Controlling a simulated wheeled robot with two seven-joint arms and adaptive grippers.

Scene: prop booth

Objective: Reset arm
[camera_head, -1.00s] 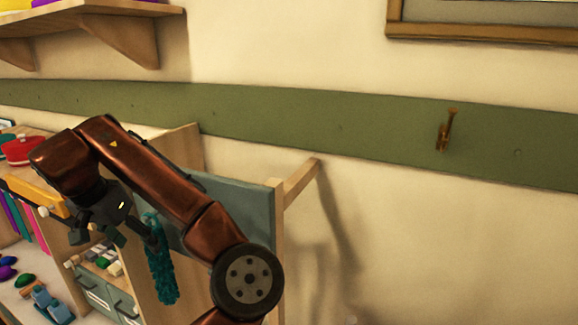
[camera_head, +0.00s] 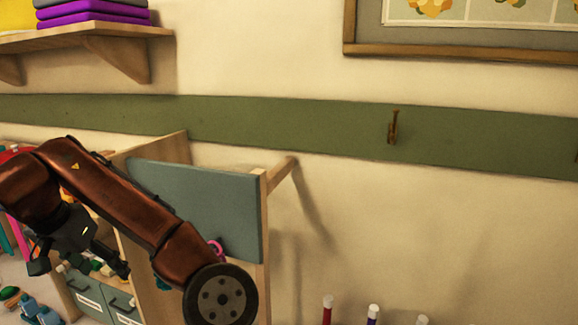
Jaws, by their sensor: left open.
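My left arm, copper-brown with a dark round joint, crosses the left side of the head view. Its dark left gripper (camera_head: 78,265) hangs at the lower left with its fingers spread apart and nothing visible between them. It shows in front of the wooden shelf unit; the gap to the unit is hard to judge. My right gripper is out of view.
A wooden unit with a blue-grey panel (camera_head: 200,205) and drawers (camera_head: 88,298) stands behind my arm. A brass hook (camera_head: 393,128) sits on the green wall strip (camera_head: 300,128). A wall shelf (camera_head: 100,32) holds folded purple cloths (camera_head: 92,12). Capped sticks (camera_head: 372,314) show at the bottom.

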